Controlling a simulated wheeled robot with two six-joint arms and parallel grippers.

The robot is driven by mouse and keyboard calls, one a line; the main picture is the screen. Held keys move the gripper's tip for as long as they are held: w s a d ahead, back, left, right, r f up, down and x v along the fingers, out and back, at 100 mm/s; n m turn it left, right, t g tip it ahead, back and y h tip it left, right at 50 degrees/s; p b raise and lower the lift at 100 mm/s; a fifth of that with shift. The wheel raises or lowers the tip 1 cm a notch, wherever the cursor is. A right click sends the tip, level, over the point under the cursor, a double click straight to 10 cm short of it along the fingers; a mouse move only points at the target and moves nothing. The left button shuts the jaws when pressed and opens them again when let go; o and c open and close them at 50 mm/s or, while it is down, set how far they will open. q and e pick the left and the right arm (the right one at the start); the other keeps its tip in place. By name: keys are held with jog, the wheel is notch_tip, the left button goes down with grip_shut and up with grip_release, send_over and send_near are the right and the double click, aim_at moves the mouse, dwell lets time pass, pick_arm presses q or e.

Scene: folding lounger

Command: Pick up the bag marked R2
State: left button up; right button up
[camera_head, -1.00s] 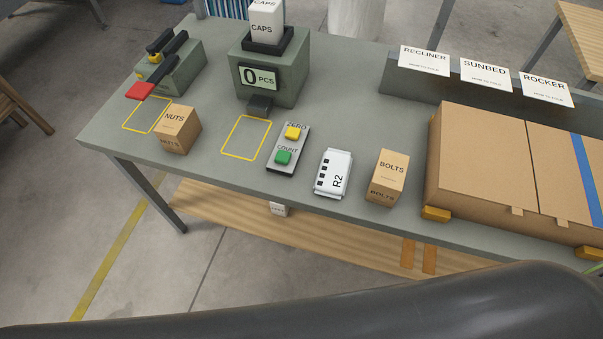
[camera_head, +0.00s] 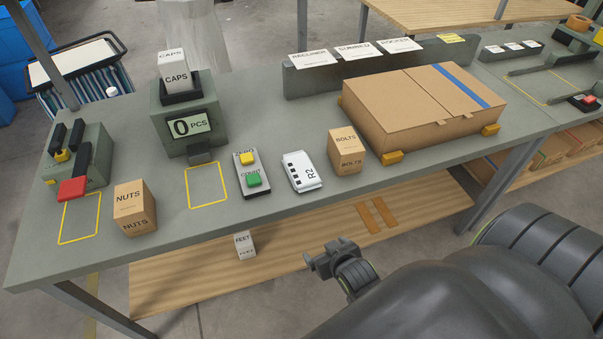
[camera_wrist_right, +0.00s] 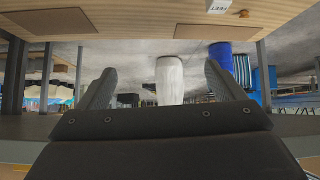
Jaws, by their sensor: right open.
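The white bag marked R2 (camera_head: 303,172) lies flat on the grey table, near its front edge. It sits between the button panel and the BOLTS box in the head view. My right gripper (camera_head: 322,262) is in front of the table, below the tabletop and apart from the bag. In the right wrist view its two fingers (camera_wrist_right: 160,88) stand apart with nothing between them. The bag cannot be made out in the right wrist view. My left gripper is not in view.
The BOLTS box (camera_head: 345,150) stands just right of the bag. The panel with yellow and green buttons (camera_head: 253,186) is on its left. A large cardboard box (camera_head: 412,105) lies further right. A wooden lower shelf (camera_head: 300,245) holds a FEET box (camera_head: 244,245).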

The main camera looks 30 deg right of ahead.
notch_tip(320, 180, up, 10)
jog(key=w+t, duration=0.2)
jog(key=m+t+h+b, duration=0.1)
jog(key=t, duration=0.1)
send_near(302, 170)
jog(key=x, duration=0.4)
jog(key=shift+p+x, duration=0.35)
jog(key=shift+x, duration=2.3)
